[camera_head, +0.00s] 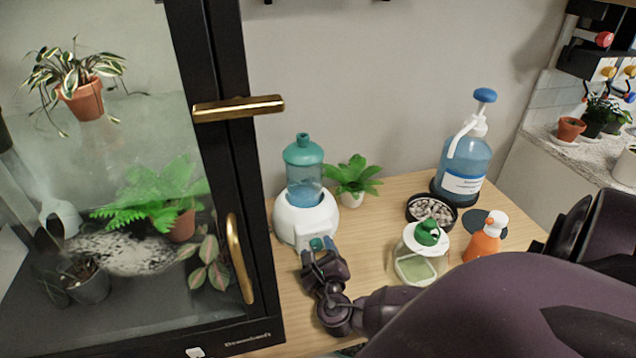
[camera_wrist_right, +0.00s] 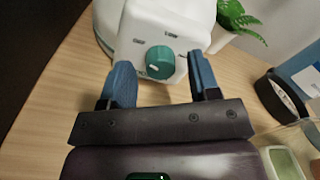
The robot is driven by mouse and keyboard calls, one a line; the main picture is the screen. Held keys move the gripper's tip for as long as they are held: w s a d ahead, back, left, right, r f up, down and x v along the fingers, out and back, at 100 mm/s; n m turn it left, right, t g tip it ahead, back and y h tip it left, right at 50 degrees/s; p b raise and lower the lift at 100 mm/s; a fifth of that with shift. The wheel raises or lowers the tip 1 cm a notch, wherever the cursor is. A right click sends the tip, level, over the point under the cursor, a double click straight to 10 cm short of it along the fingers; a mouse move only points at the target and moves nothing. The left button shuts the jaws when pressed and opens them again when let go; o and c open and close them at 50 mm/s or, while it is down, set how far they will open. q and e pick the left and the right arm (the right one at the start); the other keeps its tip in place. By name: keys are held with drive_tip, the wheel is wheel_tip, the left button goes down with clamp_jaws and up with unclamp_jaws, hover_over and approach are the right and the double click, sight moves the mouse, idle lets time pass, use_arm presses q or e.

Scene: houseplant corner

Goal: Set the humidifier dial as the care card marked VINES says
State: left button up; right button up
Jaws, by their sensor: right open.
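The humidifier (camera_head: 306,219) is white with a teal water tank (camera_head: 303,165), standing on the wooden table beside the glass cabinet. A pale pointer mark shows on the dial's lower left. My right gripper (camera_wrist_right: 160,85) is open, its two blue fingers on either side of the dial, apart from it; it also shows in the head view (camera_head: 321,246). I see no care card marked VINES. My left gripper is not in view.
A glass cabinet (camera_head: 247,200) with brass handles and plants stands at the left. A small potted plant (camera_head: 352,180) is behind the humidifier. To the right are a blue pump bottle (camera_head: 464,165), a pebble dish (camera_head: 432,211), a green-capped jar (camera_head: 416,265) and an orange spray bottle (camera_head: 483,243).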

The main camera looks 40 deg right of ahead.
drive_tip(key=shift+c, duration=0.4)
drive_tip(key=c, duration=0.8)
drive_tip(key=shift+c, duration=0.2)
